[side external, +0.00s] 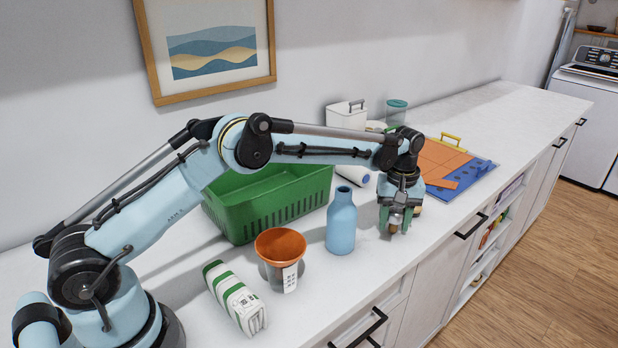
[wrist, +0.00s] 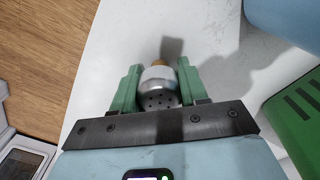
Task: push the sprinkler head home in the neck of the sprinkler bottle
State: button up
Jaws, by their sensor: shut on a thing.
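The sprinkler head (wrist: 158,88) is a silver, perforated piece with a cork-coloured end, seen between my jaws in the wrist view. My gripper (wrist: 158,80) is shut on it, with a green finger on each side. In the side view my gripper (side external: 396,222) points down, low over the counter; the head is mostly hidden there by the fingers. The sprinkler bottle (side external: 341,225) is light blue and stands upright on the counter, left of my gripper and apart from it. Its narrow neck has no head in it. Part of a blue body shows at the wrist view's top right (wrist: 288,18).
A green crate (side external: 240,222) stands behind the bottle. An orange pot (side external: 280,243) and a green-and-white carton (side external: 235,297) are left of it. The counter's front edge is close.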

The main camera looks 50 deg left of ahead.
aim_at(396, 209)
notch_tip(396, 209, up, 4)
jog(key=s+d+r, duration=0.6)
jog(key=s+d, duration=0.1)
jog(key=d, duration=0.2)
jog(key=s+a+r, duration=0.2)
jog(key=a+r, duration=0.3)
jog(key=a, duration=0.1)
jog(key=s+a+r, duration=0.3)
jog(key=a+r, duration=0.2)
jog(key=a, duration=0.2)
jog(key=shift+s+a+r+n, duration=0.25)
jog(key=shift+s+a+n, duration=0.05)
jog(key=shift+n, duration=0.1)
jog(key=shift+f, duration=0.15)
jog(key=shift+f, duration=2.35)
jog(key=shift+f, duration=1.45)
